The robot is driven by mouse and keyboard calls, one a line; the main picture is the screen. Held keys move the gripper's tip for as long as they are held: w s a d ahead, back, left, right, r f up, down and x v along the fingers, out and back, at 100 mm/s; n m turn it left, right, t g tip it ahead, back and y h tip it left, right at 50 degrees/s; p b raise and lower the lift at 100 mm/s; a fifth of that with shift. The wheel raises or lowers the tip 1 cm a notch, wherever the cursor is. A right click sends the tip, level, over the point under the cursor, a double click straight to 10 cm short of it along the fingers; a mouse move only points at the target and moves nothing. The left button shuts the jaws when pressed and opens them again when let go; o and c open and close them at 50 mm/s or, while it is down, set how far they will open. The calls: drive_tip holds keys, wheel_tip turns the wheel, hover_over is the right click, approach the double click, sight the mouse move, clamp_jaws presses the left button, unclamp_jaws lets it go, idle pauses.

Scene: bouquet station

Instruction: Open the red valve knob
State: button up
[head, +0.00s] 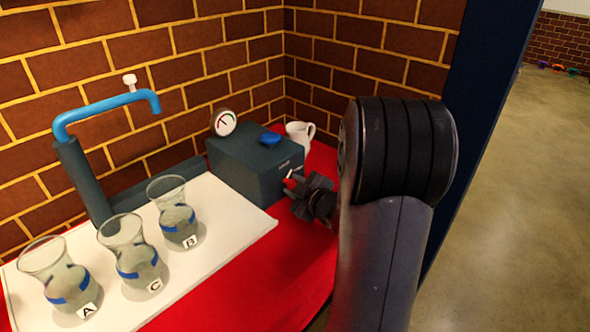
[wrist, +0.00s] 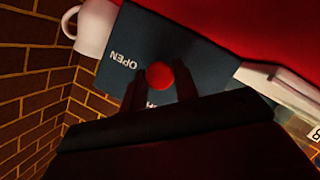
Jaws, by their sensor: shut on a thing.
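The red valve knob (wrist: 158,76) sits on the face of a dark grey box (head: 240,165), beside the printed word OPEN. In the wrist view my gripper (wrist: 165,80) has its two fingers around the knob, one on each side, shut on it. In the head view my gripper (head: 298,192) is at the right face of the box, and only a small bit of red (head: 290,181) shows there. The rest of the knob is hidden by the fingers. How far the knob is turned cannot be told.
A gauge (head: 224,123) and a blue knob (head: 270,139) are on the box top. A white mug (head: 300,133) stands behind it. Vases A (head: 68,283), C (head: 133,262) and B (head: 175,220) stand on a white board (head: 225,240) left of my arm. A blue spout (head: 105,103) rises behind.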

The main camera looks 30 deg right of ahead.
drive_tip(key=m+y+p, duration=0.1)
drive_tip(key=p, duration=0.2)
drive_tip(key=m+g+p, duration=0.1)
drive_tip(key=m+p, duration=0.1)
drive_tip(key=p, duration=0.2)
drive_tip(key=shift+d+r+y+p, duration=0.1)
drive_tip(key=shift+r+y+p, duration=0.2)
drive_tip(key=shift+r+y, duration=0.1)
drive_tip(key=m+p, duration=0.1)
drive_tip(key=p, duration=0.1)
drive_tip(key=m+g+y+p, duration=0.1)
drive_tip(key=p, duration=0.1)
drive_tip(key=shift+f+y+p, duration=0.2)
drive_tip(key=shift+y+p, duration=0.1)
drive_tip(key=shift+f+m+p, duration=0.1)
drive_tip(key=shift+m+p, duration=0.3)
drive_tip(key=shift+f, duration=0.1)
drive_tip(key=o, duration=1)
drive_tip(key=shift+w, duration=0.1)
drive_tip(key=shift+c, duration=0.2)
drive_tip(key=shift+d, duration=0.1)
drive_tip(key=v, duration=1)
drive_tip(key=shift+s+d+r, duration=0.2)
drive_tip(key=shift+s, duration=0.15)
